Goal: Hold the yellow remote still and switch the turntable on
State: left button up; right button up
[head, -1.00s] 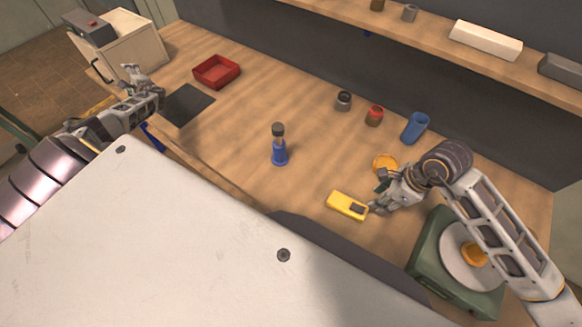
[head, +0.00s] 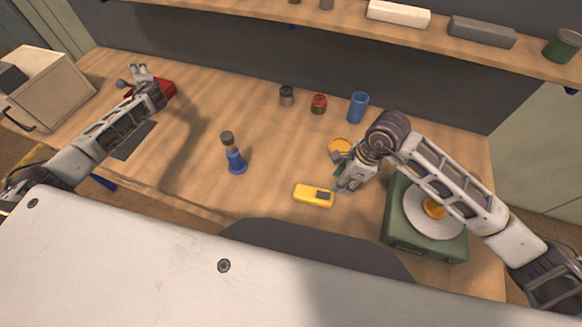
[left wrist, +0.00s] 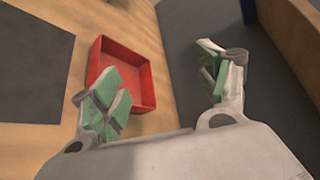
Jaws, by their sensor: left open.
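The yellow remote (head: 307,194), with a dark patch at its right end, lies flat on the bench. My right gripper (head: 342,184) is low beside that end; I cannot tell whether it touches the remote or how far its fingers are apart. The turntable (head: 398,236) is a green box with a pale disc and an orange centre piece, right of the remote and partly hidden by my right arm. My left gripper (head: 139,75) is open and empty near the red tray, far from both; its green-padded fingers are spread in the left wrist view (left wrist: 165,82).
The red tray (head: 168,88) and a dark mat (head: 134,140) are at the left. A blue bottle-like object with a dark top (head: 236,160) stands mid-bench. Small jars, a blue cup (head: 358,107) and an orange round object (head: 339,146) are behind. A shelf (head: 340,28) runs above.

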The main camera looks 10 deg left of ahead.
pick_arm(q)
jog(key=w+d+f+g+h, duration=0.1)
jog(key=d+f+h, duration=0.15)
jog(key=d, duration=0.75)
jog(key=w+d+f+h, duration=0.1)
jog(key=d+f+h, duration=0.15)
jog(key=d, duration=0.85)
jog(key=r+m+g+h, duration=0.2)
jog(key=m+g+h, duration=0.5)
jog(key=g, duration=0.1)
send_over(303, 193)
jog(key=a, duration=0.3)
jog(key=shift+w+d+f, duration=0.2)
jog(key=shift+w+f, duration=0.05)
jog(key=shift+w, duration=0.05)
jog(key=shift+f+n, duration=0.1)
jog(key=shift+n, duration=0.2)
jog(key=shift+f, duration=6.8)
